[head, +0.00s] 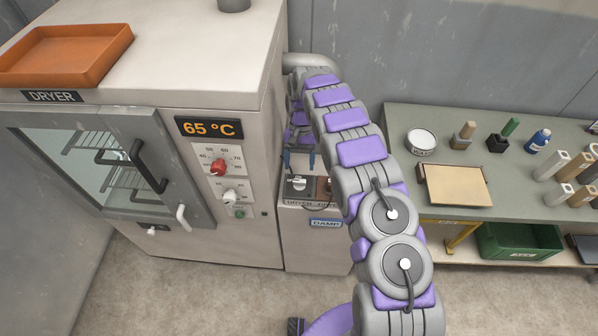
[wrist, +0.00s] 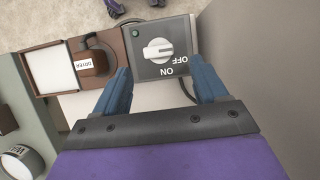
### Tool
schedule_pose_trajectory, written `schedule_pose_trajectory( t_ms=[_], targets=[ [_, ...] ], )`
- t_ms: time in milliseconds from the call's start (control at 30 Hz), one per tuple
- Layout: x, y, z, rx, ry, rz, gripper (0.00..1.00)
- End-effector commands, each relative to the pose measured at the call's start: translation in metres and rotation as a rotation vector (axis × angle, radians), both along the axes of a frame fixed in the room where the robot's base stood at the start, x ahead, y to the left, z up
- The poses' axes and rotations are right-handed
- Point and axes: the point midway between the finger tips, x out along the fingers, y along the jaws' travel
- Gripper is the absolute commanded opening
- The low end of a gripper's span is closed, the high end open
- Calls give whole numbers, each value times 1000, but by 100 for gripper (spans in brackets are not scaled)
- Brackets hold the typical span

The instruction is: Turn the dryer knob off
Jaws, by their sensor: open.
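The white rotary knob (wrist: 157,50) sits on a grey plate marked ON and OFF, with a small green lamp (wrist: 136,32) at one corner. Its bar lies roughly crosswise in the wrist view; I cannot tell which mark it points to. The knob also shows in the head view (head: 298,184), on top of a low cabinet beside the dryer (head: 150,130). My gripper (wrist: 161,70) is open, its blue fingers apart on either side of the knob's near side. The fingers also show above the plate in the head view (head: 299,160). I cannot tell whether they touch it.
A brown block labelled DRYER (wrist: 92,62) sits beside the knob plate. The dryer front has a 65 °C display (head: 209,128), a red dial (head: 218,167) and a white knob (head: 230,197). A workbench (head: 400,125) with jars and tools stands right. The floor in front is clear.

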Motion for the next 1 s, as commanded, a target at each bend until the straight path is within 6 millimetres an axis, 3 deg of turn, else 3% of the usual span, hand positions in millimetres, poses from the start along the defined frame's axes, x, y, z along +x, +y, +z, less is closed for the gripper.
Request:
schedule_pose_trajectory(
  t_ms=[600, 1000],
  targets=[
    [34, 2, 85, -2, 1, 0, 72],
    [40, 1, 96, -1, 4, 0, 72]
  ],
)
